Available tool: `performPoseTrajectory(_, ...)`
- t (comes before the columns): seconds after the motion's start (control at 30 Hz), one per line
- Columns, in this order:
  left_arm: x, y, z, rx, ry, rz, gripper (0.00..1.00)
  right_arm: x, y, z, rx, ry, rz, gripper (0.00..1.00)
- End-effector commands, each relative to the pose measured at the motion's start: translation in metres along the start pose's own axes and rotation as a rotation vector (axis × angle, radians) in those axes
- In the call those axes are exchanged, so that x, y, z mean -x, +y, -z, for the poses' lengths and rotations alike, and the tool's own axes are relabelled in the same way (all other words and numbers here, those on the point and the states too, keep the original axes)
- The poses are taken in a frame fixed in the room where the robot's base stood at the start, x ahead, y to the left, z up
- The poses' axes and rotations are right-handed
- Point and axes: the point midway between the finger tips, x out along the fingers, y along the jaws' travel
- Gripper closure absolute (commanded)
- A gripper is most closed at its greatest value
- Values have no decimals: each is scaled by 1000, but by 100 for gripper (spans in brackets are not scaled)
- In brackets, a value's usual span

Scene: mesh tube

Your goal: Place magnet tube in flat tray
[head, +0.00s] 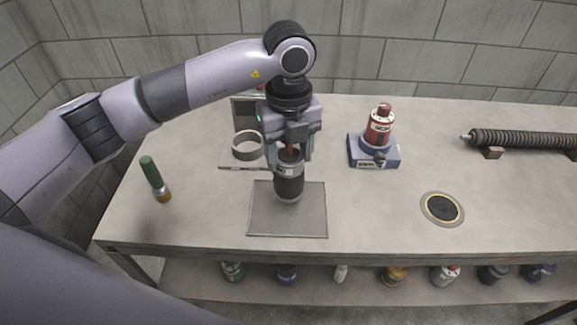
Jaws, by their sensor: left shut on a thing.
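My left gripper (289,158) points down and is shut on the upper part of the magnet tube (289,184), a dark upright cylinder with a light band and a light lower rim. The flat tray (288,225) is a shallow grey square near the front edge of the table. The tube is over the back middle part of the tray. I cannot tell whether its bottom touches the tray. My right gripper is not in view.
A grey ring fixture (247,146) stands just left of my gripper. A red device on a blue base (375,152) stands to the right. A green-handled tool (154,178) is at left, a round dark disc (442,208) at right, and a ribbed black rod (525,139) at far right.

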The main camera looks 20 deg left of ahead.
Motion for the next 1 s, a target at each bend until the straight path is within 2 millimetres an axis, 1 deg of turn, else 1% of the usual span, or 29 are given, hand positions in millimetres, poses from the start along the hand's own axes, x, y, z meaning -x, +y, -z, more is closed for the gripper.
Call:
performPoseTrajectory(0.17,-11,0,0,1,1,-1,100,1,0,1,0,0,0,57)
performPoseTrajectory(0.3,-32,1,0,2,3,-2,100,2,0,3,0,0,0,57)
performPoseTrajectory(0.4,-44,0,0,1,1,-1,100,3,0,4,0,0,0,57)
performPoseTrajectory(0.67,-46,0,0,0,0,1,100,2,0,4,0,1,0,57)
performPoseTrajectory(0.77,-50,0,0,0,0,1,100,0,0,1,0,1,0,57)
performPoseTrajectory(0.8,-50,0,0,0,0,0,35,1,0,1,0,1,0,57)
performPoseTrajectory(0.87,-49,0,0,0,0,-1,16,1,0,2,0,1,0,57)
performPoseTrajectory(1.0,-49,0,0,0,0,-1,16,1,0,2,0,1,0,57)
